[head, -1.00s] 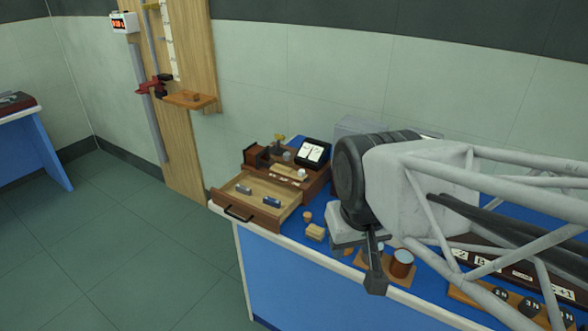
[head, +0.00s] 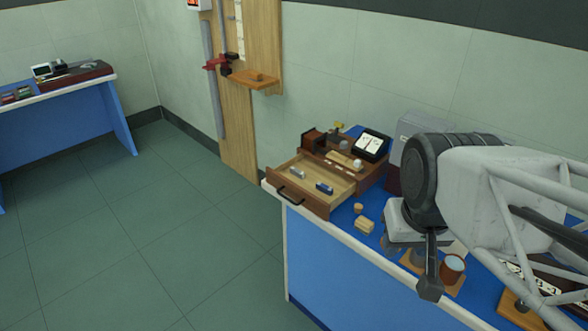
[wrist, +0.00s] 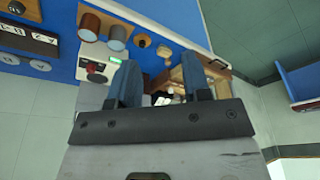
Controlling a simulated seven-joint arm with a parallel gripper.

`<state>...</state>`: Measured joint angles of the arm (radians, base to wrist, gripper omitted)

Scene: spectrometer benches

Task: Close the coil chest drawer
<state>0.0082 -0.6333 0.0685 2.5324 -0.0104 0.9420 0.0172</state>
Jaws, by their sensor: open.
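The coil chest (head: 372,176) is a brown wooden box on the left end of the blue bench. Its drawer (head: 318,206) is pulled out toward the front left edge, with a dark handle (head: 291,196) on its front. Two small cylinders, one grey (head: 297,172) and one blue (head: 324,188), lie in the drawer. My gripper (head: 429,288) is to the right of the drawer, apart from it, over the bench front. In the wrist view my gripper (wrist: 168,85) shows two separated fingers with nothing between them, and the chest (wrist: 190,75) is partly hidden behind them.
A meter (head: 371,144) stands on the chest top. A small wooden block (head: 365,226) and a round knob-like piece (head: 358,208) lie between drawer and gripper. A copper-coloured cylinder (head: 452,268) stands near my gripper. Floor left of the bench (head: 180,240) is clear.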

